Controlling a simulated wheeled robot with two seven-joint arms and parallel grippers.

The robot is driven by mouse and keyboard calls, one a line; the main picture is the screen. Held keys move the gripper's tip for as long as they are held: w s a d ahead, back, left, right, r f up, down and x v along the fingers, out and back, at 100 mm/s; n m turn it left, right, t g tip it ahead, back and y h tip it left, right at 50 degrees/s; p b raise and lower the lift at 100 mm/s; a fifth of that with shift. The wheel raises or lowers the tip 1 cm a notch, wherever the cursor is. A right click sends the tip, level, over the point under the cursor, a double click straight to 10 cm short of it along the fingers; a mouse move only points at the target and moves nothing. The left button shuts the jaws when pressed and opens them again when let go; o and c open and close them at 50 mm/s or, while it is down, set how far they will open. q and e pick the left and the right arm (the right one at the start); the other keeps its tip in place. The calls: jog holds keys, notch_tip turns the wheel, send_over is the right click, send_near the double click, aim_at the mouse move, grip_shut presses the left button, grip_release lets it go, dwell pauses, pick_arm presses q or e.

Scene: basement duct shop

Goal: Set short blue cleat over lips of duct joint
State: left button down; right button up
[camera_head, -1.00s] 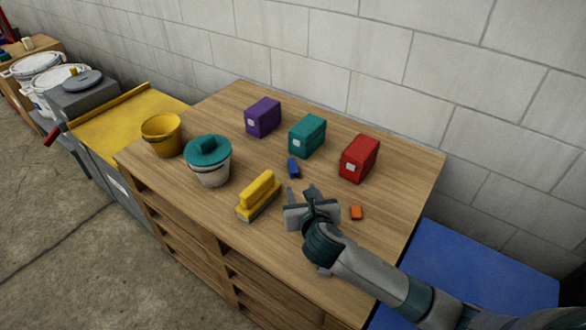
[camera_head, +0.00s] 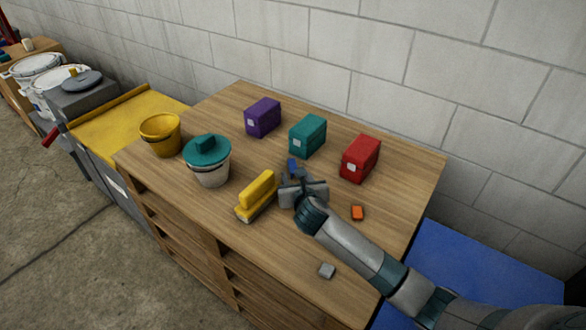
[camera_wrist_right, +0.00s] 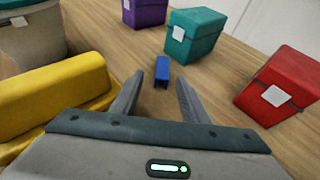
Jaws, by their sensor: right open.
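The short blue cleat (camera_head: 292,165) lies on the wooden bench, in front of the teal box. In the right wrist view the blue cleat (camera_wrist_right: 162,72) sits just beyond the fingertips, roughly between their lines, and looks like a small channel with an open near end. My right gripper (camera_head: 290,178) is open and empty, low over the bench and close to the cleat. Its two fingers also show in the right wrist view (camera_wrist_right: 160,84), one on each side. I cannot make out a duct joint with lips. My left gripper is not in view.
A purple box (camera_head: 262,117), teal box (camera_head: 307,136) and red box (camera_head: 360,158) stand along the back. A yellow brush-like block (camera_head: 256,196) is left of my gripper. An orange piece (camera_head: 357,213) and grey piece (camera_head: 326,271) lie to the right and front. A lidded bucket (camera_head: 208,171) stands left.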

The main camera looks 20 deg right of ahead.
aim_at(293, 168)
jog(key=shift+w, duration=0.1)
jog(key=shift+w+d+f, duration=0.1)
jog(key=shift+w+f, duration=0.1)
jog(key=shift+w, duration=0.05)
jog(key=shift+b+x, duration=0.5)
jog(key=shift+x, duration=1.7)
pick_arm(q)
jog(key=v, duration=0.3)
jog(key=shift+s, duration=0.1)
pick_arm(e)
jog(key=shift+d, duration=0.15)
grip_shut()
